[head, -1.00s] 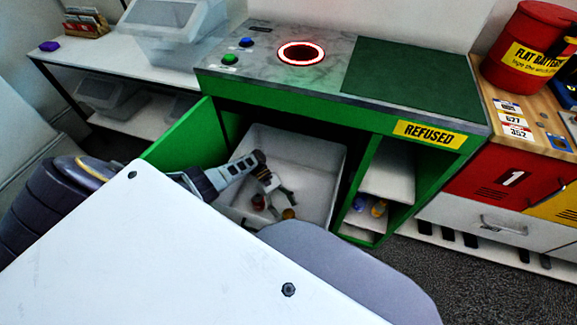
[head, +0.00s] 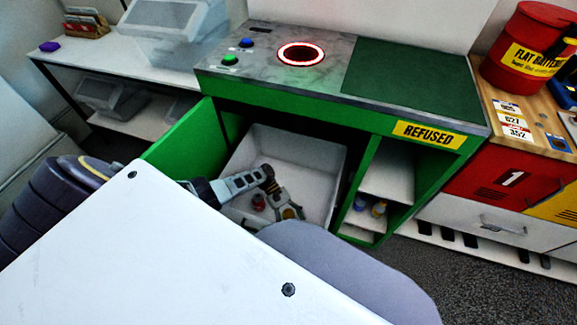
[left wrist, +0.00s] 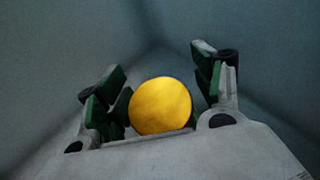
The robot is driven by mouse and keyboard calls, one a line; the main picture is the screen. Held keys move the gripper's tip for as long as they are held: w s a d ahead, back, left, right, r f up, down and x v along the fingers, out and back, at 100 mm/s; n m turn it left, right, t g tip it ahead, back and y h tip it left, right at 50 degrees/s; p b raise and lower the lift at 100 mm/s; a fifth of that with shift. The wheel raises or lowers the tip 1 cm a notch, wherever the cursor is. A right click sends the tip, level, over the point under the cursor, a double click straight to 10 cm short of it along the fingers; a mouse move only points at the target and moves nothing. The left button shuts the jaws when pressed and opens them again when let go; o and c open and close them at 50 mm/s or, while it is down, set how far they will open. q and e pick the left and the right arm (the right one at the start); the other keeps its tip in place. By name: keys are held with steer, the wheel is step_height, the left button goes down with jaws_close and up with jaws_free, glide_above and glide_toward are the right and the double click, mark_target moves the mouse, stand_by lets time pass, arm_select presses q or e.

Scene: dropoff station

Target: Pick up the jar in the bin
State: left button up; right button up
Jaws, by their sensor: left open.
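The white bin (head: 300,150) stands inside the green station's left opening. A jar with a yellow-orange lid (head: 289,213) is low in the bin. In the left wrist view its round yellow lid (left wrist: 160,106) lies between the fingers of my left gripper (left wrist: 160,95). The fingers are apart on both sides of the lid; I cannot tell whether either touches it. In the head view my left gripper (head: 287,208) reaches down into the bin over this jar and partly hides it. My right gripper does not show.
The open green door (head: 180,140) is left of the bin, close to my left arm. The station's worktop (head: 320,55) overhangs the bin. Shelves (head: 385,180) with small bottles are to the right. A red drum (head: 525,50) stands on the cabinet at far right.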

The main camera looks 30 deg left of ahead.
arm_select(q)
steer(key=shift+s+d+f, duration=0.1)
steer(key=shift+d, duration=0.1)
steer(key=shift+c, duration=0.4)
steer(key=c, duration=1)
steer(key=shift+c, duration=0.3)
